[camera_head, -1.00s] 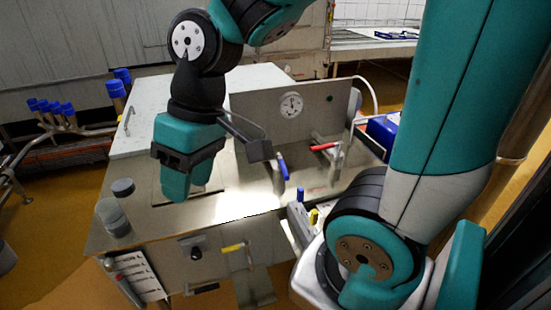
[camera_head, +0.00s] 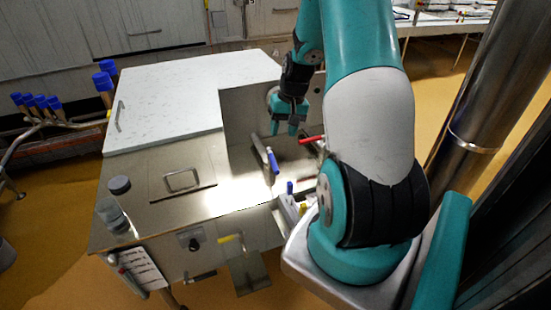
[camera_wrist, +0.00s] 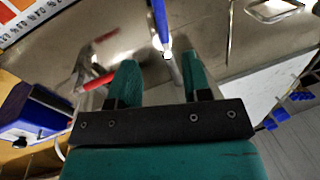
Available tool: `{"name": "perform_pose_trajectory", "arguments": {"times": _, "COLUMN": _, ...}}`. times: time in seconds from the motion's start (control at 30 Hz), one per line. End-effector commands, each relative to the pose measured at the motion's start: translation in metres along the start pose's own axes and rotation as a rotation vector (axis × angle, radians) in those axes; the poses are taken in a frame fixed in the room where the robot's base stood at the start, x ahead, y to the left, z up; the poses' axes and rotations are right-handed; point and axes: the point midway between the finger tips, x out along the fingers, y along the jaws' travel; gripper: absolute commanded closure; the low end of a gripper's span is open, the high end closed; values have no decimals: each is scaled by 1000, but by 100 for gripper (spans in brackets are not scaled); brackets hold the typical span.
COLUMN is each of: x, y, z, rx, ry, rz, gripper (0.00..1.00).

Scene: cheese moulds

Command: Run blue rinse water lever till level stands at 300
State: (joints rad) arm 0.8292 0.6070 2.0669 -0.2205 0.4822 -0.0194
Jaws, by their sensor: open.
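The blue lever (camera_head: 272,160) stands on the steel bench top beside an upright metal bar. In the wrist view the blue lever (camera_wrist: 159,20) points to the gap between my fingers, just ahead of the tips. My gripper (camera_head: 284,132) is open and empty, behind and slightly right of the blue lever in the head view; its fingers (camera_wrist: 160,68) show apart in the wrist view. The red lever (camera_head: 311,139) is to the right, partly behind my arm; in the wrist view the red lever (camera_wrist: 97,81) lies left of my left finger. No level reading is legible.
A white lid (camera_head: 190,95) covers the back of the bench. A square steel hatch (camera_head: 182,182) and grey cylinders (camera_head: 112,210) are at the left. A yellow handle (camera_head: 229,239) is on the front. A blue container (camera_wrist: 32,113) stands left in the wrist view.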

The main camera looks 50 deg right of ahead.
Motion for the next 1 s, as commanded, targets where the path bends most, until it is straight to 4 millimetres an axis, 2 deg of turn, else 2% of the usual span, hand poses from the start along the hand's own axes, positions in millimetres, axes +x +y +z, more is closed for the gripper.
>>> {"name": "perform_pose_trajectory", "arguments": {"times": 0.03, "x": 12, "y": 0, "z": 1, "rx": 0, "ry": -7, "rz": -1, "gripper": 56}}
{"name": "perform_pose_trajectory", "arguments": {"times": 0.3, "x": 72, "y": 0, "z": 1, "rx": 0, "ry": -5, "rz": 0, "gripper": 56}}
{"name": "perform_pose_trajectory", "arguments": {"times": 0.5, "x": 103, "y": 0, "z": 0, "rx": -1, "ry": -2, "rz": 0, "gripper": 56}}
{"name": "perform_pose_trajectory", "arguments": {"times": 0.7, "x": 115, "y": 0, "z": 0, "rx": -1, "ry": 0, "rz": 0, "gripper": 56}}
{"name": "perform_pose_trajectory", "arguments": {"times": 0.97, "x": 116, "y": 0, "z": 0, "rx": -1, "ry": 1, "rz": 0, "gripper": 56}}
{"name": "perform_pose_trajectory", "arguments": {"times": 1.0, "x": 116, "y": 0, "z": 0, "rx": -1, "ry": 1, "rz": 0, "gripper": 65}}
